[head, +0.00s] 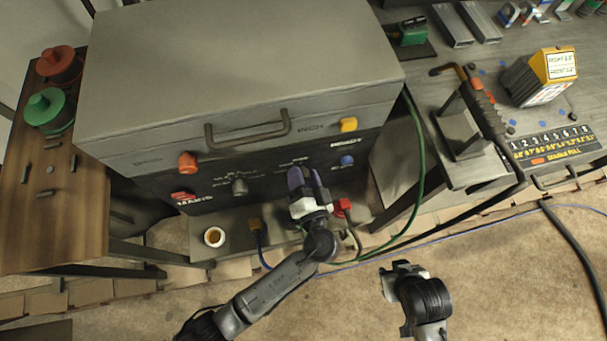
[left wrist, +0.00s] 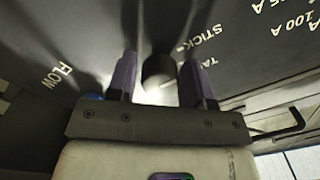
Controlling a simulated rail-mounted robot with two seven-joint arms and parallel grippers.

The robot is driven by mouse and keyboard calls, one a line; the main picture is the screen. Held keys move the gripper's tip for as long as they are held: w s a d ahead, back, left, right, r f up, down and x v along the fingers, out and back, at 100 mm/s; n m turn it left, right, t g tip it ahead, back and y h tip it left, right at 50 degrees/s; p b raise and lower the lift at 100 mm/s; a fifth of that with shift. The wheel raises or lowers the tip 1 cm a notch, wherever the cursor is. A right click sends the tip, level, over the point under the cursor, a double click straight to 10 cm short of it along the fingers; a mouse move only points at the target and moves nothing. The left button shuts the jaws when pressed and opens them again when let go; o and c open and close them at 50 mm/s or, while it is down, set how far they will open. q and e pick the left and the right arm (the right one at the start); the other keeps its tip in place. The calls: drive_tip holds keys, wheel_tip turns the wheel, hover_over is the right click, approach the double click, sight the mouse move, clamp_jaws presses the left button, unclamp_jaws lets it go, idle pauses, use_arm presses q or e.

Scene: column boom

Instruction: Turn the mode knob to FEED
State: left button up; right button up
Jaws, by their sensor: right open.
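My left gripper (head: 306,180), with purple fingers, is at the dark front panel of the grey machine (head: 240,80). In the left wrist view a dark round knob (left wrist: 158,72) shows between its two fingertips (left wrist: 158,78), with a gap on each side. The word STICK and part of another label stand to the right of this knob; FLOW stands at the left. I cannot read FEED, nor see the knob's pointer. In the head view my left gripper hides this knob. My right gripper (head: 402,270) is open and empty above the floor, away from the panel.
Other panel controls are an orange knob (head: 187,162), a grey knob (head: 239,186), a yellow knob (head: 348,124) and a blue knob (head: 347,160). A handle (head: 248,135) juts out above. Cables and a red connector (head: 342,206) lie near my left gripper. Benches flank the machine.

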use_arm(q)
drive_tip(key=c, duration=0.6)
drive_tip(key=m+p, duration=0.2)
drive_tip(key=shift+r+m, duration=0.2)
drive_tip(key=shift+m, duration=0.2)
drive_tip(key=m+p, duration=0.4)
drive_tip(key=m, duration=0.1)
drive_tip(key=shift+m, duration=0.3)
drive_tip(key=m+p, duration=0.4)
drive_tip(key=m, duration=0.2)
drive_tip(key=shift+t, duration=0.3)
drive_tip(key=m+p, duration=0.1)
drive_tip(key=m, duration=0.1)
drive_tip(key=shift+f+m+p, duration=0.15)
drive_tip(key=shift+m+p, duration=0.15)
drive_tip(key=shift+m, duration=0.6)
drive_tip(key=shift+f+p, duration=0.1)
drive_tip(key=shift+p, duration=0.2)
